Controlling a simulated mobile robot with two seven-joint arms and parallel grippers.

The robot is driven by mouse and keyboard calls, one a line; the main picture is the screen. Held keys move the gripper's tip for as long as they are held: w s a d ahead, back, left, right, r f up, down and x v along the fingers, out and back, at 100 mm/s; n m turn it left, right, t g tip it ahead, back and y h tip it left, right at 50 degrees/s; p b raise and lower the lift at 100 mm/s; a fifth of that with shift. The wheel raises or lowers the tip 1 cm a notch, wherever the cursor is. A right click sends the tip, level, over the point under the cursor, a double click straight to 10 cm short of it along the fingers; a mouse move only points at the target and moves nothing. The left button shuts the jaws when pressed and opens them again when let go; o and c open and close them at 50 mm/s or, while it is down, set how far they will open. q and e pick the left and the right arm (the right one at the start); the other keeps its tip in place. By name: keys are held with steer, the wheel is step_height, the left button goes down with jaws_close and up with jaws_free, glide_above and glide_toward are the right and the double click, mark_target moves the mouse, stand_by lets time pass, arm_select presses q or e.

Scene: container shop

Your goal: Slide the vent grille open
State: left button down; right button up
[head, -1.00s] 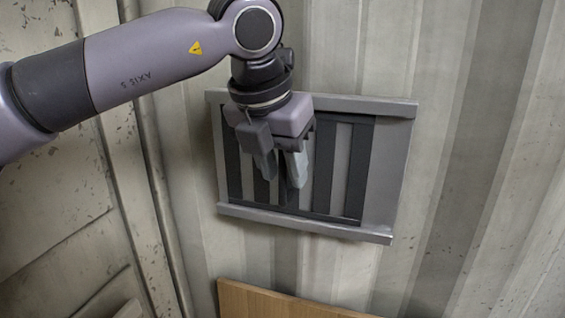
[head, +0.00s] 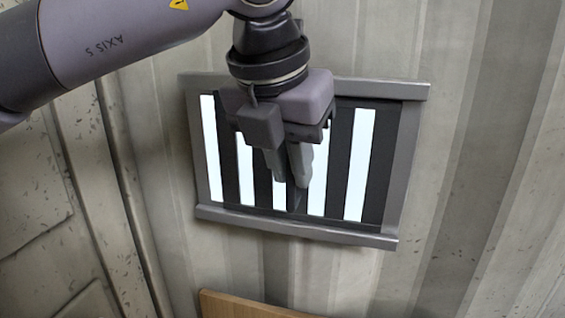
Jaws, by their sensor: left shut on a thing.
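The vent grille (head: 375,165) is a dark slatted panel in a grey frame (head: 300,232) on the corrugated wall. Bright white strips show through the gaps between its slats. The panel reaches close to the frame's right side, and a bright strip shows at its left edge. My left gripper (head: 290,183) is in front of the middle of the grille, fingers pointing down, shut on a small dark handle (head: 296,200) that is mostly hidden by the fingers. My right gripper is not in view.
A wooden board edge (head: 250,305) shows below the grille. The corrugated wall (head: 480,200) is bare to the right. Scuffed panels (head: 40,190) stand at the left.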

arm_select(q)
steer(key=shift+d+r, duration=0.1)
steer(key=shift+d, duration=0.1)
steer(key=c, duration=1.3)
jaws_free()
steer(key=shift+s, duration=0.1)
steer(key=shift+o, duration=0.7)
steer(key=shift+d, duration=0.2)
steer(key=shift+a, duration=0.1)
steer(key=shift+s+a+r, duration=0.1)
steer(key=shift+a+r, duration=0.05)
steer(key=shift+r, duration=0.1)
steer(key=v, duration=0.6)
steer(key=shift+s+r+b, duration=0.2)
steer(key=shift+r+b, duration=0.05)
steer(key=shift+b, duration=0.05)
steer(key=shift+f, duration=0.1)
